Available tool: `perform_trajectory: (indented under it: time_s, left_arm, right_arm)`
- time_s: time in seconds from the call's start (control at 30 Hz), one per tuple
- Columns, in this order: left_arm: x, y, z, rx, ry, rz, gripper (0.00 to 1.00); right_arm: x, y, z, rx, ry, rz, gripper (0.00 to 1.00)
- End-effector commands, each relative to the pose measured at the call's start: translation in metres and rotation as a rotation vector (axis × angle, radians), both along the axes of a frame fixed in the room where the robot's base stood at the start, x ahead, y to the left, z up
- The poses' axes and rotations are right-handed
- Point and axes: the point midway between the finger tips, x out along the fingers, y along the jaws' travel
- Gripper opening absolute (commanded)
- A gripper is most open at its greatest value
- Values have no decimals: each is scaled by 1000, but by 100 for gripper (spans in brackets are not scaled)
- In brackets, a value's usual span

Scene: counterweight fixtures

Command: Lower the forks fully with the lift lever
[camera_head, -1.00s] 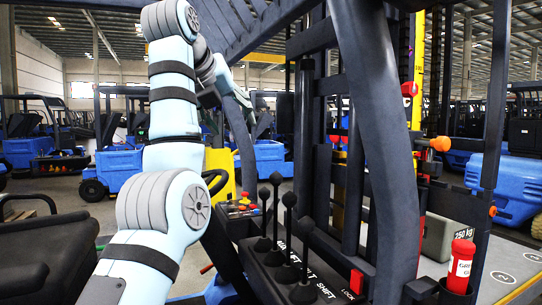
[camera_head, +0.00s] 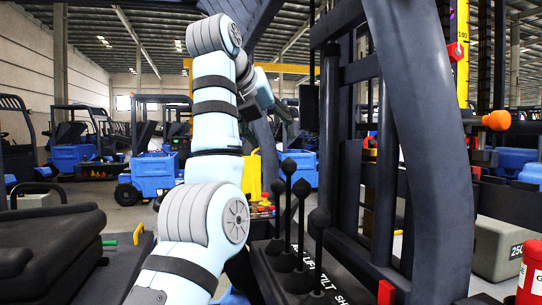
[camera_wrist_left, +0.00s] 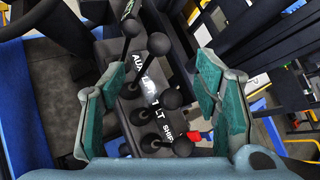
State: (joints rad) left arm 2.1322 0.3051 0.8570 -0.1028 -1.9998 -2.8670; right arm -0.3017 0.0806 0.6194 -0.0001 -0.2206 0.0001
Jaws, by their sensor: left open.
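The lift lever (camera_head: 289,166) is a black ball-topped lever, second from the far end of a row on a dark console. Its knob stands highest in the head view; it also appears to be the large knob (camera_wrist_left: 158,43) in the left wrist view. My left gripper (camera_wrist_left: 160,70) is open, with teal-padded fingers either side of the lever row in that picture. I see no finger touching a knob. The gripper itself is hard to make out behind my arm in the head view. The forks are not clearly visible. My right gripper is out of view.
The other levers, including the shift lever (camera_head: 319,218), stand close together. A red pointer (camera_head: 455,51) sits at a yellow scale (camera_head: 463,75). A grey weight (camera_head: 500,247) and red canister (camera_head: 530,275) are at right.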

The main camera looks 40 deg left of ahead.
Motion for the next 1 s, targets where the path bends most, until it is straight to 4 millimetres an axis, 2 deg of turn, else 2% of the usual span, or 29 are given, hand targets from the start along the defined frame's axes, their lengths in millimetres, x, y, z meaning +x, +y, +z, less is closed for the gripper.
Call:
perform_trajectory:
  time_s: [0.03,0.17,0.37,0.53,0.6,0.73,1.0]
  left_arm:
    - [0,0,-12,0,0,0,57]
    - [6,2,-15,0,2,2,57]
    - [36,12,-31,0,6,4,57]
    - [54,18,-38,2,4,6,57]
    - [66,20,-53,0,4,4,57]
    - [84,25,-69,0,4,3,57]
    - [92,27,-79,0,0,3,57]
  right_arm:
    - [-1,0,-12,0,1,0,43]
    - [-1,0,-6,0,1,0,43]
    - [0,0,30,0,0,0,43]
    - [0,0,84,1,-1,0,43]
    - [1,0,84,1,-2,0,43]
    - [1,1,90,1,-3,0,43]
    - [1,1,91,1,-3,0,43]
